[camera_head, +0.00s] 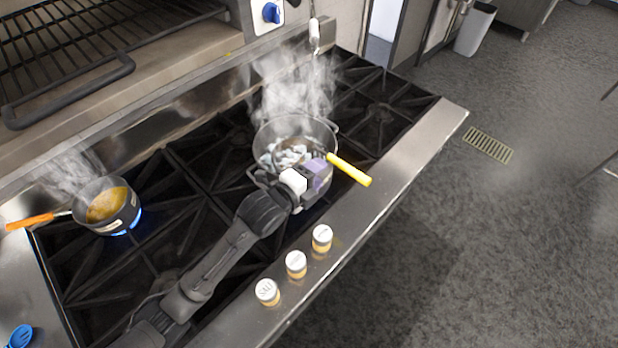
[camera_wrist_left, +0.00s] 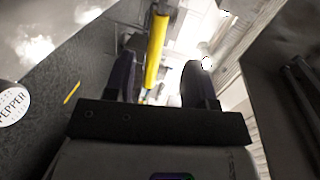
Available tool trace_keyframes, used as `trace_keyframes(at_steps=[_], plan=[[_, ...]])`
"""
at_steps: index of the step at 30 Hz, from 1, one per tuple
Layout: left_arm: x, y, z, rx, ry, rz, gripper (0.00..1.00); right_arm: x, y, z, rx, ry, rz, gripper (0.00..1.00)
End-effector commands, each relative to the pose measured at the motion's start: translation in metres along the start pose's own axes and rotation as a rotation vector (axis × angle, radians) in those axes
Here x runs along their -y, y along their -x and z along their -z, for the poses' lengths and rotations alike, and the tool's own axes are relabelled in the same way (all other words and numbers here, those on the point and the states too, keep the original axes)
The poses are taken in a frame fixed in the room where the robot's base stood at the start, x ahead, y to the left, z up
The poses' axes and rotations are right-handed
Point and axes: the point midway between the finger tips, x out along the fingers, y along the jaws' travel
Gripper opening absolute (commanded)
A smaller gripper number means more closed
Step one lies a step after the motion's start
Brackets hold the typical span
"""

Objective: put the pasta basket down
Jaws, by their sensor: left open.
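The pasta basket sits in a steaming pot (camera_head: 262,137) on the stove, with pale pasta (camera_head: 290,155) inside. Its yellow handle (camera_head: 350,171) sticks out over the pot's right side toward the steel front ledge. My left gripper (camera_head: 318,168) is at the pot's near rim, by the inner end of the handle, and partly hides the basket. In the left wrist view the gripper (camera_wrist_left: 160,80) is open, and the yellow handle (camera_wrist_left: 157,45) shows between its two fingers without visible contact. My right gripper is not in view.
A saucepan (camera_head: 122,217) of orange sauce with an orange handle (camera_head: 30,221) steams over a blue flame at left. Three small jars (camera_head: 296,264) stand on the front ledge (camera_head: 376,214). Empty burner grates (camera_head: 378,112) lie right of the pot. An oven rack (camera_head: 80,40) is above left.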

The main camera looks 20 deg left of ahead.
Motion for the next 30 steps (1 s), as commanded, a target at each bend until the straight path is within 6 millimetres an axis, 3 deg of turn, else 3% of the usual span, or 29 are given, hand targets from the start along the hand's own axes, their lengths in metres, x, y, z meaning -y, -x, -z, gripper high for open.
trace_keyframes(at_steps=[9,30], plan=[[-0.001,0.022,0.000,0.000,0.001,-0.002,0.50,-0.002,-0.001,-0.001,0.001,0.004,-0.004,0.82],[0.000,0.022,0.000,0.000,0.001,-0.001,0.50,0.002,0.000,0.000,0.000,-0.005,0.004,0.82]])
